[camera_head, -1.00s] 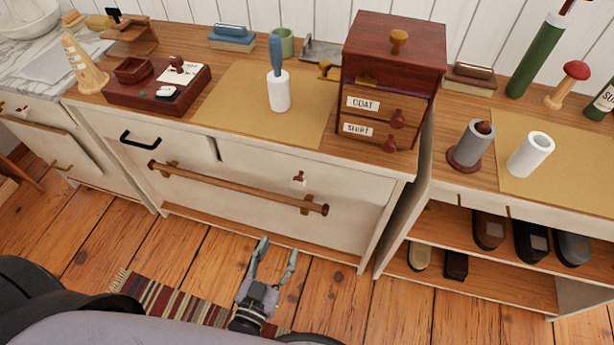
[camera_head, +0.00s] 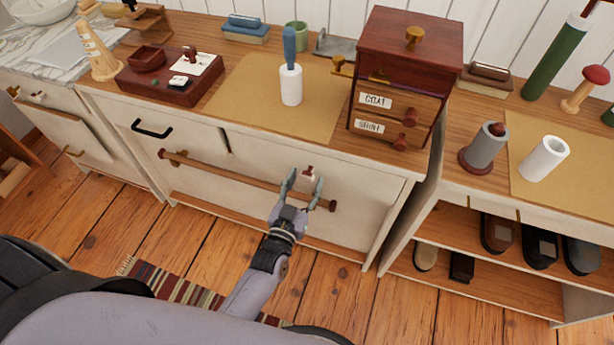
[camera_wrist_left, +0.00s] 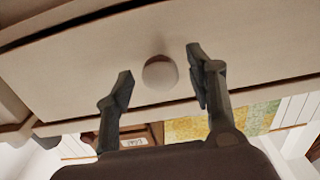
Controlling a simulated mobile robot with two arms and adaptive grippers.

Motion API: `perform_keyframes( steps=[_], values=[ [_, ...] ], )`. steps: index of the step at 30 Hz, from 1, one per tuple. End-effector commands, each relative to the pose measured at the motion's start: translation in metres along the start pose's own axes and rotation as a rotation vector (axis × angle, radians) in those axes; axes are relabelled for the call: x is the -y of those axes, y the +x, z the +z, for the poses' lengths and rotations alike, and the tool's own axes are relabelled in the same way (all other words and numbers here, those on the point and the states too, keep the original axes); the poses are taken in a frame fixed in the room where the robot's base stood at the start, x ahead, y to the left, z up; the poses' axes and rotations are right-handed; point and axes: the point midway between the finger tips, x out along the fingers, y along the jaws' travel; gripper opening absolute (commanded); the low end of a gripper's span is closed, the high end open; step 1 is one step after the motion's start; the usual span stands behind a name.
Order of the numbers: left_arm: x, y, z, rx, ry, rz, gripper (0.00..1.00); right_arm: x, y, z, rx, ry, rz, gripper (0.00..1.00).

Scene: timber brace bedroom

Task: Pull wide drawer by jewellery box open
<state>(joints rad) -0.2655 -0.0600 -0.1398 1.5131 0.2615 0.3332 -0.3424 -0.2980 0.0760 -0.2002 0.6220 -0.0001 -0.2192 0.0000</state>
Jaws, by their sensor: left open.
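The wide drawer (camera_head: 255,160) has a pale front in the cabinet below the dark red jewellery box (camera_head: 410,45), and looks flush with the cabinet. Its small knob (camera_head: 309,172) is reddish with a pale part in the head view and shows as a pale round shape in the wrist view (camera_wrist_left: 160,73). My left gripper (camera_head: 304,181) is open at the drawer front, its fingers on either side of the knob. In the wrist view the fingers (camera_wrist_left: 160,64) stand apart from the knob, with gaps on both sides. My right gripper is out of view.
A long wooden rail (camera_head: 240,183) crosses the front just below the knob, close to my left gripper. A black handle (camera_head: 152,129) is on the narrower drawer to the left. A shoe shelf (camera_head: 470,240) stands at right. A striped rug (camera_head: 170,284) lies on the floor.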

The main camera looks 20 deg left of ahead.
Motion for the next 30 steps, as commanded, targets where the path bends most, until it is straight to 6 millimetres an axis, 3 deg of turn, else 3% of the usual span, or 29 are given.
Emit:
perform_keyframes(
  steps=[6, 15, 30],
  values=[
    [0.000, 0.018, 0.000, 0.001, 0.000, -0.001, 0.50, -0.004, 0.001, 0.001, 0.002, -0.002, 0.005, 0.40],
    [0.000, 0.020, 0.000, 0.001, 0.000, 0.000, 0.50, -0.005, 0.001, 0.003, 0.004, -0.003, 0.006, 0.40],
    [0.000, 0.020, 0.000, 0.001, 0.000, 0.000, 0.17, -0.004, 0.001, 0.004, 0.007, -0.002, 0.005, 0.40]
  ],
)
